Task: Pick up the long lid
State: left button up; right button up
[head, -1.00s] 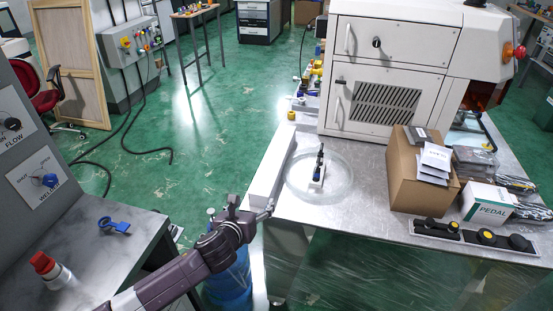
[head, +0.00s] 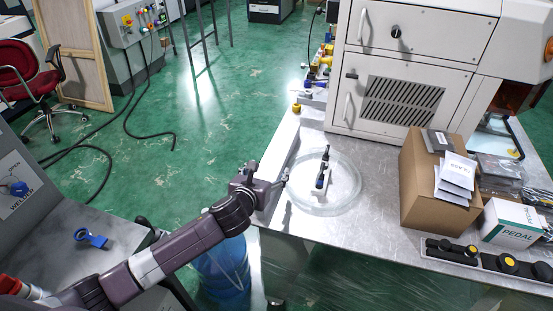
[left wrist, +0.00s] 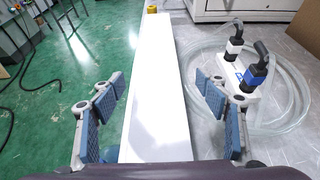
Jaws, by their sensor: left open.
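The long lid (head: 281,150) looks like a long pale bar lying along the left edge of the metal table. In the left wrist view the long lid (left wrist: 158,90) runs as a white strip away from me. My left gripper (head: 284,179) is at the near end of the lid in the head view. In the left wrist view my left gripper (left wrist: 156,108) is open, one blue-padded finger on each side of the lid, with a gap on both sides. My arm and gripper hide the lid's near end in the head view. My right gripper is not in view.
A coil of clear hose (head: 350,190) with a black-handled fitting (head: 323,172) lies just right of the lid. A white machine (head: 410,75), a cardboard box (head: 425,185) and a pedal box (head: 510,223) stand further right. Open green floor lies left of the table.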

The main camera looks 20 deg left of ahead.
aim_at(273, 161)
pick_arm(q)
jog(key=shift+r+x, duration=0.2)
jog(key=shift+x, duration=0.8)
jog(key=x, duration=0.3)
jog(key=shift+w+a, duration=0.1)
jog(key=shift+w, duration=0.1)
jog(key=shift+w+f, duration=0.1)
jog(key=shift+w, duration=0.15)
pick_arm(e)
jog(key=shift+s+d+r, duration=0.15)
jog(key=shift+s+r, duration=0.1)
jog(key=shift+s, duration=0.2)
pick_arm(q)
jog(key=c, duration=1.2)
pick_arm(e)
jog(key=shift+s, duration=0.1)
